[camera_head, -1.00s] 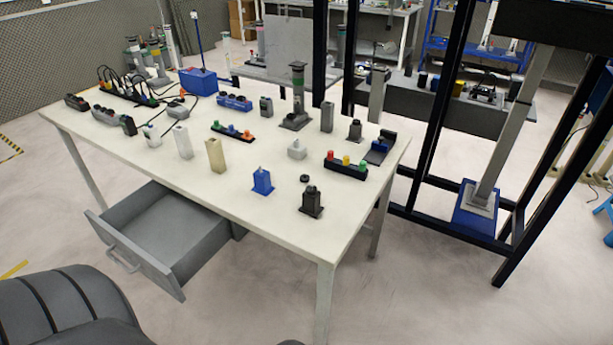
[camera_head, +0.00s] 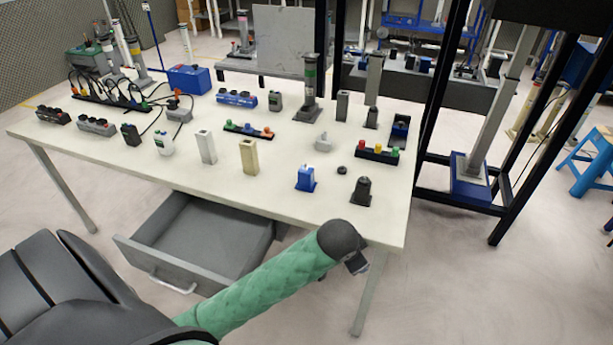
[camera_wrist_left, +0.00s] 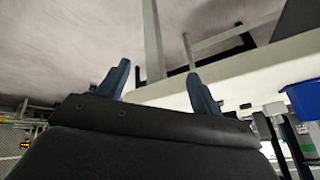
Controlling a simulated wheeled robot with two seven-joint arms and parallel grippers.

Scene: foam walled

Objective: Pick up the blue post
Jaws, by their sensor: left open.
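The blue post (camera_head: 305,179) stands upright on the white table (camera_head: 225,186) near its front edge, right of centre, in the head view. My left gripper (camera_head: 357,264) is at the end of the green arm, in front of the table edge and to the lower right of the post, apart from it. In the left wrist view my left gripper (camera_wrist_left: 160,86) has its two fingers spread with nothing between them. A blue object (camera_wrist_left: 304,100) shows at that view's right edge; I cannot tell which it is. My right gripper is out of view.
A dark post (camera_head: 361,191) stands right of the blue post, with a small black knob (camera_head: 342,170) between. A beige post (camera_head: 249,157) stands to the left. An open grey drawer (camera_head: 155,276) juts out below the table. A dark frame (camera_head: 430,110) stands at the right.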

